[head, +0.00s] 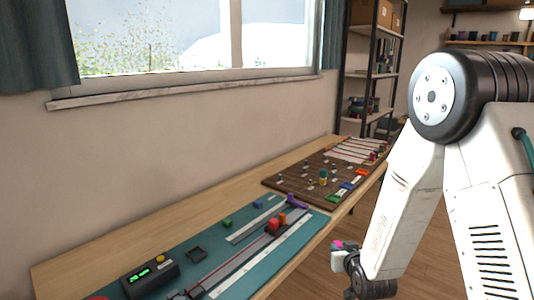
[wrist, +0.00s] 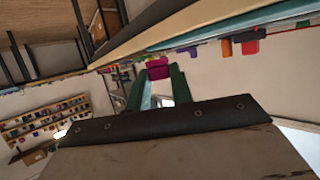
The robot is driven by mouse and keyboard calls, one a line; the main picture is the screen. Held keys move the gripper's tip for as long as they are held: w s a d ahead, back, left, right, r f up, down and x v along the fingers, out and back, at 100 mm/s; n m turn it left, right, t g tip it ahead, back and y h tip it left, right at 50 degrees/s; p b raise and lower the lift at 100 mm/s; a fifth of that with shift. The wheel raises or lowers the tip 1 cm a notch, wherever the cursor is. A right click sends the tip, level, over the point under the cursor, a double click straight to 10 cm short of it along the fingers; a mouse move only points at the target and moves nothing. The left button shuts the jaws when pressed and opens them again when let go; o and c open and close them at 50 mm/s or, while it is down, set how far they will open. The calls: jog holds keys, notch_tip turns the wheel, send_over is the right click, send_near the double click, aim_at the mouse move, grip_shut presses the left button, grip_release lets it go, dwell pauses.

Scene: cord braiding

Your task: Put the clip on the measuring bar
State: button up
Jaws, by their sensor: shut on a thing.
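A magenta clip (wrist: 157,70) sits between the two green fingers of my gripper (wrist: 158,84) in the wrist view. The fingers are shut on it. In the head view my gripper (head: 341,251) hangs off the front side of the table, with a bit of magenta showing at its tip. The measuring bar (head: 231,265) appears to be the long grey rail lying along the teal mat (head: 150,245), with a pale scale strip beside it.
A black device with a green display (head: 149,277) stands at the near left of the mat. A dark braiding board (head: 300,179) with coloured pieces lies farther along the table. A purple piece (head: 297,201) lies near the mat's far edge. Window and wall bound the back.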

jog(key=d+h, duration=0.1)
jog(key=d, duration=0.3)
jog(key=s+a+r+n+y, duration=0.1)
jog(key=s+a+y, duration=0.1)
jog(key=a, duration=0.7)
jog(key=s+a+n+g+y, duration=0.1)
jog(key=s+a+n+y, duration=0.1)
jog(key=a, duration=0.7)
jog(key=s+a+r+n+y, duration=0.1)
jog(key=s+a, duration=0.3)
jog(key=a, duration=0.5)
jog(key=shift+a+r+n+y, duration=0.3)
jog(key=shift+n+y, duration=0.1)
jog(key=shift+y, duration=0.3)
jog(key=s+a, duration=0.3)
jog(key=s+a+n+g+y, duration=0.1)
jog(key=s+a, duration=0.2)
jog(key=a, duration=0.1)
jog(key=s+a+r+n+g+y, duration=0.1)
jog(key=s+a, duration=0.1)
jog(key=a, duration=0.1)
jog(key=shift+s+a+r, duration=0.1)
jog(key=shift+s+a, duration=0.05)
jog(key=shift+s, duration=0.25)
jog(key=s+a+n+g+y, duration=0.1)
jog(key=s+a, duration=0.5)
jog(key=s, duration=0.6)
jog(key=shift+s+a+r+n+g+y, duration=0.15)
jog(key=shift+s+r+n+g+y, duration=0.25)
jog(key=shift+n, duration=0.3)
